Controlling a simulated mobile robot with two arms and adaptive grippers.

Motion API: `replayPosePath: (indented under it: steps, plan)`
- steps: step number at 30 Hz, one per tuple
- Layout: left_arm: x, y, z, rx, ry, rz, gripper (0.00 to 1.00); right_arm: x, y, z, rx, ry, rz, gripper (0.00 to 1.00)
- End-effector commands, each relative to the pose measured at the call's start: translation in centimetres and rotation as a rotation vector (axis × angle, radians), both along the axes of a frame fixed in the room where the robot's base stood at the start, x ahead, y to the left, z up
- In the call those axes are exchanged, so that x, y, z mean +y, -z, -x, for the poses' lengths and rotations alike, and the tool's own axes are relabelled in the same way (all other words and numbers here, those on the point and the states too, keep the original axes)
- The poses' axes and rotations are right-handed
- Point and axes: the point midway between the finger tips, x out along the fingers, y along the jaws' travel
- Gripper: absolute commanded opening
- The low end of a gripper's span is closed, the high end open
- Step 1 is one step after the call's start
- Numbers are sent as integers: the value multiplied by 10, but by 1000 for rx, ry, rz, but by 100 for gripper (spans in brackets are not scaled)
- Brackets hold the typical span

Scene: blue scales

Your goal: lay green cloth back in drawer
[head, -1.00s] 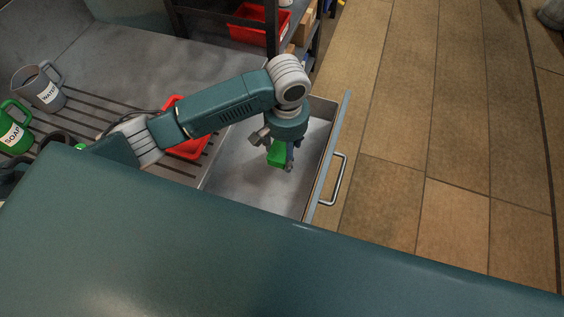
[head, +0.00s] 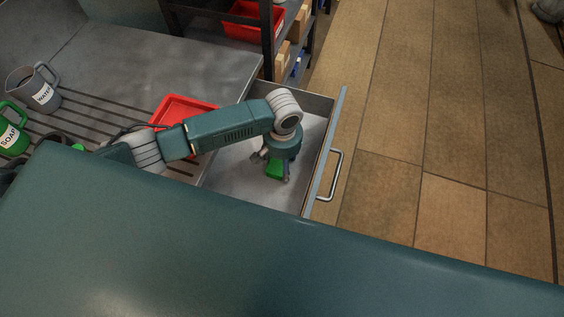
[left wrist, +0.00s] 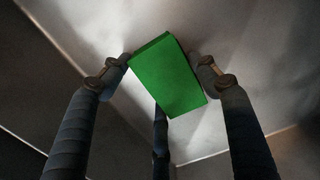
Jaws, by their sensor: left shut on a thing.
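The green cloth (head: 274,169) shows as a small folded green block in the head view, inside the open drawer (head: 240,190). My left gripper (head: 277,176) is shut on it, reaching down into the drawer. In the left wrist view the green cloth (left wrist: 167,76) sits between the fingers of my left gripper (left wrist: 166,68), with the grey drawer surface behind it. I cannot tell whether the cloth touches the drawer floor. My right gripper is not in view.
A red tray (head: 182,109) lies on the slatted grey counter behind my left arm. A grey water jug (head: 38,90) and a green soap jug (head: 12,130) stand at the left. The drawer handle (head: 331,176) faces open tiled floor.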

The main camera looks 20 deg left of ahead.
Motion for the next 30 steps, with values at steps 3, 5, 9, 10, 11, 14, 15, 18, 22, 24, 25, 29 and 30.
replayPosePath:
  steps: [3, 5, 9, 10, 11, 14, 15, 18, 22, 24, 25, 29, 30]
  plan:
    - [0, 3, 0, 1, -1, 0, 63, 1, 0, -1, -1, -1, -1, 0]
    - [0, 3, 0, 1, 0, 0, 75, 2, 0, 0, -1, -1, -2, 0]
    - [0, 3, 0, 1, 0, 0, 80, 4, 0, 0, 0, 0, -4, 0]
    - [0, 3, 0, 1, 0, 0, 80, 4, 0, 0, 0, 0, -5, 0]
    - [0, 3, 0, 1, 0, 0, 80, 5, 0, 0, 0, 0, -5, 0]
    - [0, 2, 0, 0, 0, 0, 80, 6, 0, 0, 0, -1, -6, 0]
    - [0, 1, 0, 0, 0, 0, 80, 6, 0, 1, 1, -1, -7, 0]
    - [0, -6, -1, -2, 0, 1, 80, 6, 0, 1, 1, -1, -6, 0]
    - [-1, -27, -1, -3, 1, 2, 80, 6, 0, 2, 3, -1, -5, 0]
    - [-1, -42, -1, -3, 1, 3, 80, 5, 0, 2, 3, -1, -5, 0]
    - [-1, -49, -2, -3, 1, 3, 80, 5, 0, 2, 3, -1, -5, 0]
    - [-1, -77, -2, -3, 1, 3, 80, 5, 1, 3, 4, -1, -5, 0]
    - [-1, -85, -2, -3, 1, 3, 80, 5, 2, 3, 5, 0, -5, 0]
